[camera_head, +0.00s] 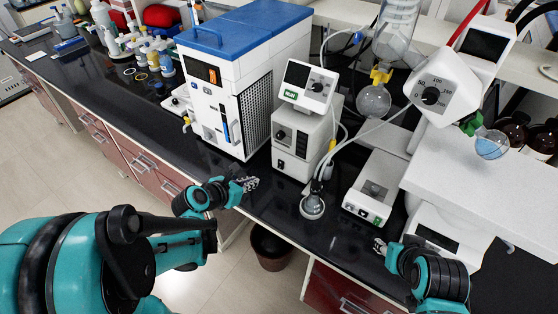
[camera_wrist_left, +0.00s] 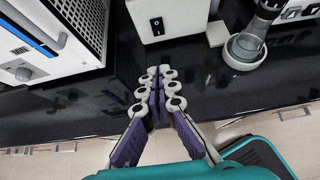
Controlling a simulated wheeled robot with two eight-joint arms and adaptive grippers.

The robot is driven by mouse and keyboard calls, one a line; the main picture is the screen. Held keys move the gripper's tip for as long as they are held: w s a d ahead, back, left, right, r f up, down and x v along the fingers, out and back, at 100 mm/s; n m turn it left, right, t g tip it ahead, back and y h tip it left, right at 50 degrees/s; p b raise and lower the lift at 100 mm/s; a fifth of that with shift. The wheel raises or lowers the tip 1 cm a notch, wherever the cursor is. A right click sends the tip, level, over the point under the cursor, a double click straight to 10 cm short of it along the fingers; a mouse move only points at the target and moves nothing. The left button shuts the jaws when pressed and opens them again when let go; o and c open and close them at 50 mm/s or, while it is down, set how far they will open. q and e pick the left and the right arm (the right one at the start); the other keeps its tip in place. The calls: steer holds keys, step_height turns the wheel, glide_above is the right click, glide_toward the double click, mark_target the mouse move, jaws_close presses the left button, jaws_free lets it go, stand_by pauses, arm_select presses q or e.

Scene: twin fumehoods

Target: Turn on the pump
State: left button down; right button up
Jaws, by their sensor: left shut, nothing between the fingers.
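The pump (camera_head: 296,143) looks to be the white box in the middle of the bench, with a tilted display unit (camera_head: 307,84) on top. A black rocker switch (camera_wrist_left: 157,26) shows on the white box's front (camera_wrist_left: 142,32) in the left wrist view; whether it is on or off is too small to tell. My left gripper (camera_head: 250,184) is shut and empty, in front of the box and apart from it. In the left wrist view its fingertips (camera_wrist_left: 160,71) are together just below the switch. My right gripper (camera_head: 379,246) is at the bench's front right, its fingers too small to judge.
A blue-topped white chiller (camera_head: 235,80) stands left of the pump. A glass flask (camera_head: 312,206) with tubing stands close on the right, also in the left wrist view (camera_wrist_left: 245,45). A white hotplate (camera_head: 372,190) stands further right. Bottles (camera_head: 150,55) fill the far left.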

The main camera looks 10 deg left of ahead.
arm_select(q)
steer(key=b, duration=0.4)
glide_toward(280, 168)
steer(key=f, duration=0.1)
steer(key=w+f, duration=0.1)
steer(key=f, duration=0.2)
steer(key=shift+w+d, duration=0.3)
steer(key=shift+d, duration=0.05)
steer(key=shift+w+d, duration=0.2)
steer(key=shift+w, duration=0.4)
steer(key=shift+w+d, duration=0.2)
steer(key=shift+w, duration=0.35)
steer(key=shift+w+d, duration=0.15)
steer(key=shift+w, duration=0.35)
